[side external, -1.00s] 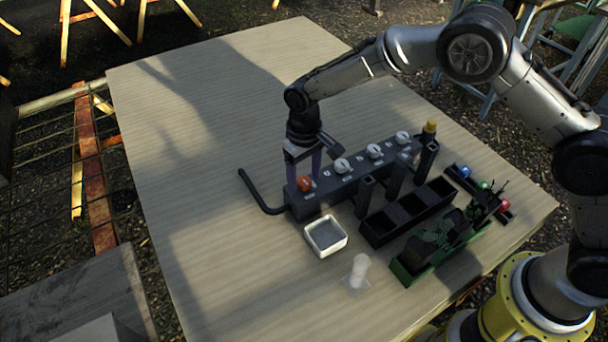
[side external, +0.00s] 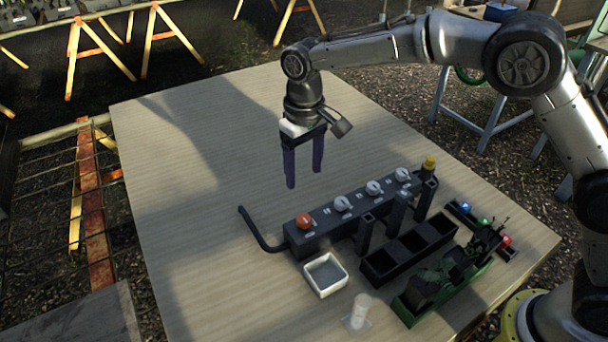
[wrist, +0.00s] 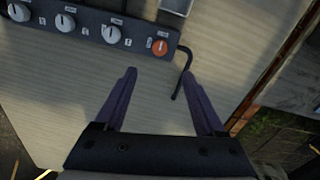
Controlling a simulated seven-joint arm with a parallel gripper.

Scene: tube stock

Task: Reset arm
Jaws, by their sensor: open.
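My gripper (side external: 304,180) is open and empty, its two purple fingers pointing down above the table (side external: 220,200), behind the left part of the dark knob panel. The panel (side external: 325,234) carries an orange knob (side external: 304,220) at its left end and several white knobs (side external: 342,203) in a row. In the wrist view the open fingers (wrist: 158,85) show bare table between them. The panel lies beyond the fingertips, with the orange knob (wrist: 160,47) near its right end. The fingers are apart from the panel.
A bent black bar (side external: 260,232) sticks out from the panel's left end. In front are a white square tray (side external: 341,281), a small white cylinder (side external: 361,309), a black compartment box (side external: 378,270) and a green-edged rack (side external: 412,312). The table's left and back are clear.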

